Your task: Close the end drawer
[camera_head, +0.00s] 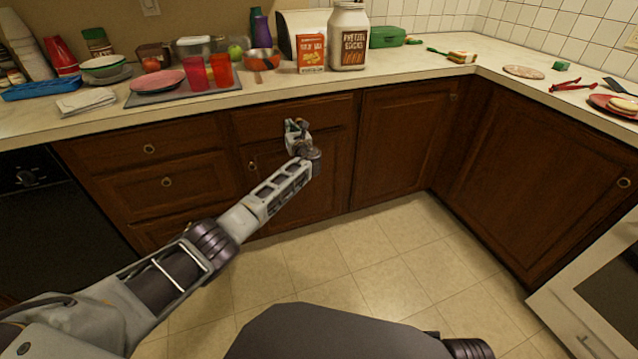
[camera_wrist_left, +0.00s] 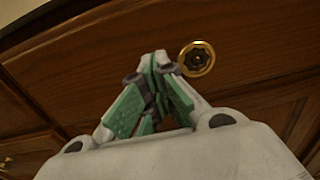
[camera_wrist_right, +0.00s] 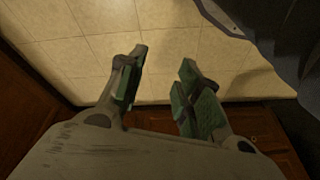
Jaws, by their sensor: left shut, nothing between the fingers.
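A brown wooden drawer front (camera_head: 255,122) lies under the countertop, and my left gripper (camera_head: 297,126) is in front of it. In the head view this front looks flush or nearly flush with the cabinet; a small gap cannot be ruled out. In the left wrist view the shut, empty left fingertips (camera_wrist_left: 158,62) point at the drawer front (camera_wrist_left: 110,45), just left of its round brass knob (camera_wrist_left: 197,58). Whether they touch the wood is unclear. My right gripper (camera_wrist_right: 163,62) is open and empty above the floor, outside the head view.
Three stacked drawers (camera_head: 165,182) stand to the left, and a cabinet door (camera_head: 400,135) to the right. The countertop (camera_head: 230,97) holds cups, plates, a jar (camera_head: 348,38) and other clutter. The tiled floor (camera_head: 390,240) is clear. A white oven (camera_head: 590,300) stands at the right.

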